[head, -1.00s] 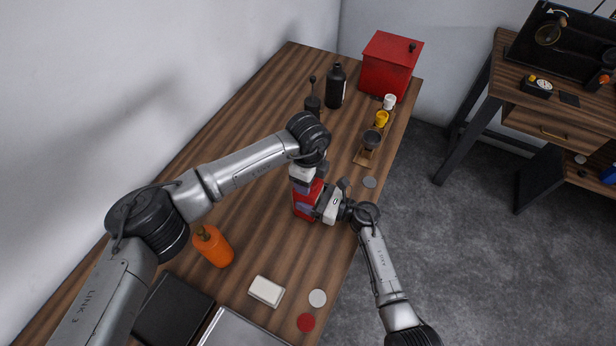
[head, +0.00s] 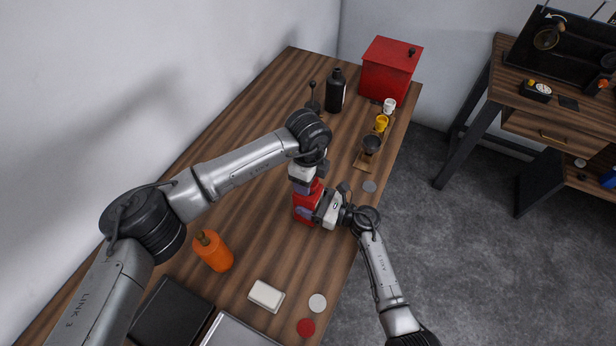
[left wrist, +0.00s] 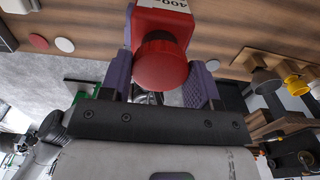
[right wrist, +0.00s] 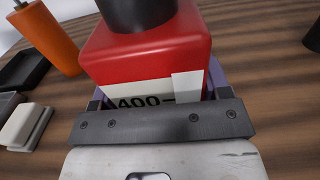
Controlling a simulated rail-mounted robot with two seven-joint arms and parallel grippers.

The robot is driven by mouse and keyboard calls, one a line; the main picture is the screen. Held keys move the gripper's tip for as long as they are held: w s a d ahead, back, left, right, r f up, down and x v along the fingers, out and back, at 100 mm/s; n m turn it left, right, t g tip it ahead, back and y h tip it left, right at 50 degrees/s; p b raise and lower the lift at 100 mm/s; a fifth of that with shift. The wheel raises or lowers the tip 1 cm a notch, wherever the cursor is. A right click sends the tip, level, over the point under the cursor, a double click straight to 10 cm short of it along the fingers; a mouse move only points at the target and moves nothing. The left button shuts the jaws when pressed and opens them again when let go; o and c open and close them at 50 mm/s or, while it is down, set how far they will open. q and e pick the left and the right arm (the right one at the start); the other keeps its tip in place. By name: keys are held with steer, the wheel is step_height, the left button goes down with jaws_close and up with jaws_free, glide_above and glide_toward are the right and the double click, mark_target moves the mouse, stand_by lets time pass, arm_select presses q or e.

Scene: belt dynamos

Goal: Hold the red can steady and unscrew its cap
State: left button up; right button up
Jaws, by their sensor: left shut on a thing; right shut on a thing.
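The red can (head: 300,202) stands upright near the right edge of the wooden table. My right gripper (head: 311,210) is shut on the can's body from the right. In the right wrist view the can (right wrist: 150,55) shows between the purple fingers, with a white 400 label and a dark cylinder on top, cut off by the frame. My left gripper (head: 303,186) comes down from above onto the can's top. In the left wrist view the round red cap (left wrist: 161,68) sits between its purple fingers. The cap's threads and the exact finger contact are hidden.
An orange bottle (head: 214,252) and a white block (head: 266,296) stand nearer to me. Flat discs lie along the right edge.

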arm_select(q)
steer(key=shift+r, duration=2)
arm_select(e)
steer(key=o, duration=1.8)
